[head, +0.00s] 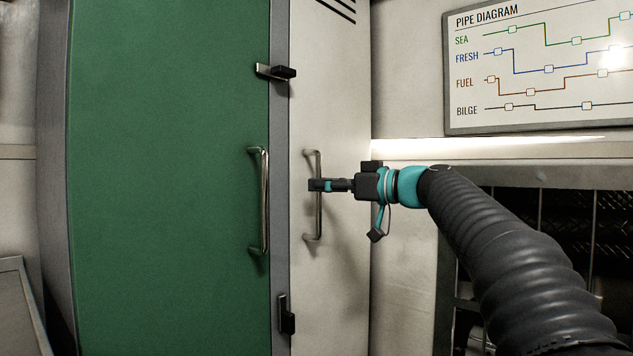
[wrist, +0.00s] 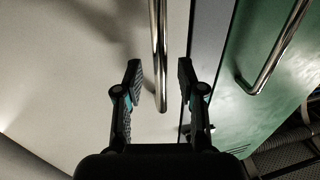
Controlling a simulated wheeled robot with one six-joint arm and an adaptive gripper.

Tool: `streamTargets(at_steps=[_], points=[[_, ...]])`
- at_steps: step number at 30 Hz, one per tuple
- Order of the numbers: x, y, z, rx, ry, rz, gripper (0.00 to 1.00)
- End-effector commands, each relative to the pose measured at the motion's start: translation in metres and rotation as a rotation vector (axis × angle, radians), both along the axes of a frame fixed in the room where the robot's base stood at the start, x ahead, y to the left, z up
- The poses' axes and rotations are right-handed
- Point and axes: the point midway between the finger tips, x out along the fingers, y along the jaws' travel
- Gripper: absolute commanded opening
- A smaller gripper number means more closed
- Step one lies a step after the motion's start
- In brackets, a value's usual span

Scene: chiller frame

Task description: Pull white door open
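The white door (head: 332,90) is a narrow panel right of the green door and looks shut. Its upright metal bar handle (head: 317,220) is in the middle of the head view. My gripper (head: 316,185) is at the handle's mid-height, reaching in from the right. In the wrist view my gripper (wrist: 160,83) is open, with one finger on each side of the white door's handle (wrist: 158,50). Gaps show on both sides of the bar, so neither finger seems to press on it. The white door's surface (wrist: 75,60) fills the left of that view.
The green door (head: 165,180) is on the left, with its own bar handle (head: 264,200) close to the white door's handle. Dark latches (head: 283,73) (head: 287,318) sit on the strip between the doors. A pipe diagram board (head: 545,65) hangs on the right wall, above a dark grille (head: 570,220).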

Motion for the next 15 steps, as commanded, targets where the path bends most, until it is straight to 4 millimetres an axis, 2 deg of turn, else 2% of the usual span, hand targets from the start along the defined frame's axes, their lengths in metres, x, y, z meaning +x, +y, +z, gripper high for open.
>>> streamTargets(at_steps=[6,15], points=[[0.007,0.014,0.0,0.0,0.0,0.001,0.39],[0.007,0.015,0.0,0.0,0.0,0.0,0.39]])
